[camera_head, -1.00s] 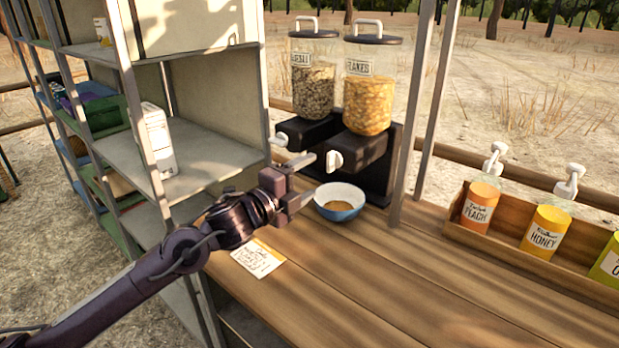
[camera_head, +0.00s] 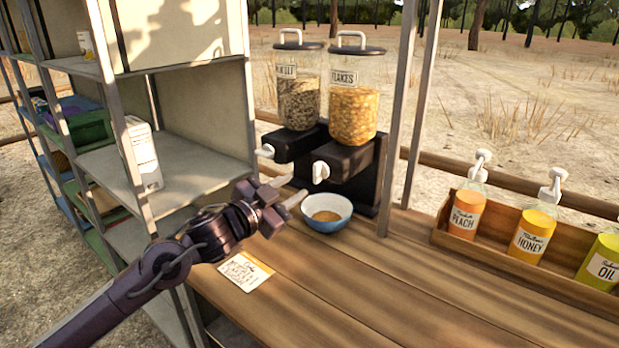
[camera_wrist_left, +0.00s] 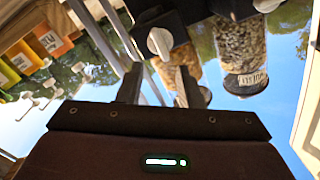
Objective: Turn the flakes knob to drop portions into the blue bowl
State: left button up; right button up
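The flakes dispenser (camera_head: 352,112) is a clear jar of orange flakes on a black stand. Its white knob (camera_head: 320,172) faces me and also shows in the left wrist view (camera_wrist_left: 159,41). The blue bowl (camera_head: 338,222), white inside, stands on the counter below the stand's front with brown contents in it. My left gripper (camera_head: 293,188) is in front of the flakes knob, slightly lower and to its left. In the left wrist view its two fingers (camera_wrist_left: 158,86) are apart with nothing between them, and the knob lies beyond their tips. My right gripper is out of view.
The muesli dispenser (camera_head: 299,100) stands left of the flakes, with its own white knob (camera_head: 266,151). A metal shelf (camera_head: 205,135) is at the left. A wooden box (camera_head: 480,253) of bottles is at the right. A note (camera_head: 246,271) lies on the counter (camera_head: 380,290).

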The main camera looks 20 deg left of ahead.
aim_at(314, 173)
pick_arm(q)
jog(key=w+n, duration=0.2)
jog(key=w+d+n, duration=0.1)
jog(key=w+n, duration=0.1)
jog(key=w+d+n, duration=0.1)
jog(key=w+n, duration=0.1)
jog(key=shift+w+r+p, duration=0.15)
jog(key=shift+w+p, duration=0.05)
jog(key=shift+p, duration=0.1)
jog(key=shift+w+d, duration=0.2)
jog(key=shift+w, duration=0.2)
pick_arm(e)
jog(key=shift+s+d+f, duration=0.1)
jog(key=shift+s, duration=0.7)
pick_arm(q)
jog(key=shift+c, duration=0.3)
grip_shut()
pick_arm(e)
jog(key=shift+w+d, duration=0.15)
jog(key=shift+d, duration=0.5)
